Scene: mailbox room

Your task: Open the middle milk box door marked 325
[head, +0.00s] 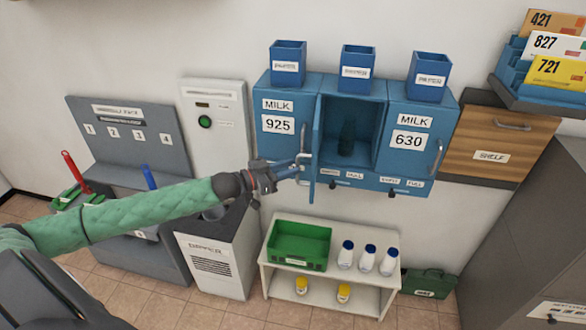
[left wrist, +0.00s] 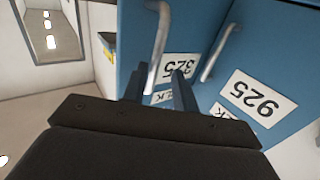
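The middle milk box door marked 325 (left wrist: 178,66) is swung open. In the head view the door (head: 315,160) stands out from the cabinet, almost edge-on. Its metal handle (head: 303,140) is on the left face, and it also shows in the left wrist view (left wrist: 158,40). My left gripper (head: 298,168) is at the lower part of this handle. In the left wrist view its fingers (left wrist: 158,84) are apart, with the handle's end showing between them and a gap at the right. I cannot tell whether they touch it. My right gripper is out of view.
The open compartment (head: 362,120) holds a dark bottle (head: 347,138). Closed doors 925 (head: 278,150) and 630 (head: 408,160) flank it. Below stands a white shelf (head: 330,284) with a green crate (head: 299,246) and several bottles.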

